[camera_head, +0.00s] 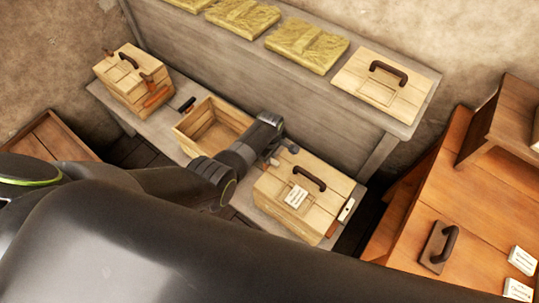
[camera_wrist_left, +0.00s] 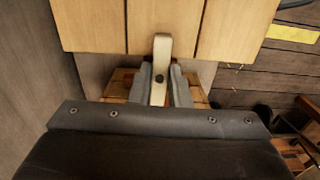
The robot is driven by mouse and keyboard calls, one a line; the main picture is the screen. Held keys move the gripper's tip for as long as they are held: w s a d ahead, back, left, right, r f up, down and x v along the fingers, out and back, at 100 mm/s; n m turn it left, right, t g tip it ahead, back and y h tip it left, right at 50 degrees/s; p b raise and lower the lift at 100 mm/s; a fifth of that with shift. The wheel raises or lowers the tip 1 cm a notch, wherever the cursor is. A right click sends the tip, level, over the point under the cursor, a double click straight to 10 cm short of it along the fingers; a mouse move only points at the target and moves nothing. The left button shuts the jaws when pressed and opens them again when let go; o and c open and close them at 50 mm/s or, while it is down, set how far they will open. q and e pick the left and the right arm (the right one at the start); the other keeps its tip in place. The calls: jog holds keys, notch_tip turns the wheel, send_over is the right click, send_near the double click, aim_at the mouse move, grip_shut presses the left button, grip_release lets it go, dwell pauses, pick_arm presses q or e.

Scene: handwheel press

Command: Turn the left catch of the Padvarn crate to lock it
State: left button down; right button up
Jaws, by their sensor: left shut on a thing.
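A closed pale wooden crate (camera_head: 275,190) with a dark lid handle stands on the low bench, with a white label too small to read. My left gripper (camera_head: 286,147) is at the crate's far left end. In the left wrist view its two fingers (camera_wrist_left: 160,88) are shut on the left catch (camera_wrist_left: 161,48), a pale lever with a dark pivot. The lever's tip points up in that view and overlaps the edge of the planks. In the head view the gripper hides most of this catch. Another pale catch (camera_head: 346,209) shows at the crate's right end. My right gripper is not in view.
An open empty crate (camera_head: 187,134) stands left of my gripper, and another closed crate (camera_head: 113,91) stands farther left. A lid with a handle (camera_head: 350,88) and yellowish pads (camera_head: 306,46) lie on the shelf behind. A wooden table (camera_head: 400,235) stands at the right.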

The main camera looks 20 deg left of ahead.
pick_arm(q)
jog(key=shift+w, duration=0.1)
dwell(0.4)
jog(key=c, duration=1.4)
grip_release()
jog(key=shift+o, duration=0.2)
jog(key=shift+r, duration=0.1)
jog(key=shift+r, duration=0.25)
notch_tip(320, 180, up, 7)
jog(key=shift+r+p, duration=0.2)
jog(key=shift+p, duration=0.85)
notch_tip(320, 180, up, 9)
jog(key=shift+r, duration=0.15)
